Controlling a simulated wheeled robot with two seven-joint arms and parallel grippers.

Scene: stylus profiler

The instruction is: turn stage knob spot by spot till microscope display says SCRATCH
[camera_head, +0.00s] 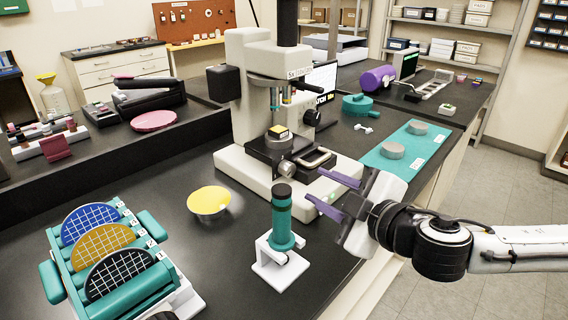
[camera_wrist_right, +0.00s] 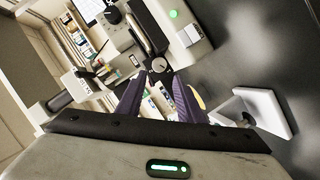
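The white stylus profiler (camera_head: 245,95) stands mid-bench in the head view. Its dark stage (camera_head: 270,150) carries a small yellow-topped sample (camera_head: 279,131). The round grey stage knob (camera_head: 286,169) is on the stage's front; it also shows in the right wrist view (camera_wrist_right: 159,65). My right gripper (camera_head: 307,181) has its purple fingers apart, to the right of the knob. In the wrist view the knob is beyond the open fingertips (camera_wrist_right: 158,78), with no contact visible. The display (camera_head: 323,78) is partly hidden behind the profiler; its dark lettering seems to end in "TCH". My left gripper is out of view.
A teal-and-white stand (camera_head: 282,225) is close to my right gripper's left. A yellow dish (camera_head: 209,201) and a teal wafer rack (camera_head: 140,292) stand further left. A teal mat (camera_head: 408,150) with grey discs lies at the right. Dark bench is clear around the dish.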

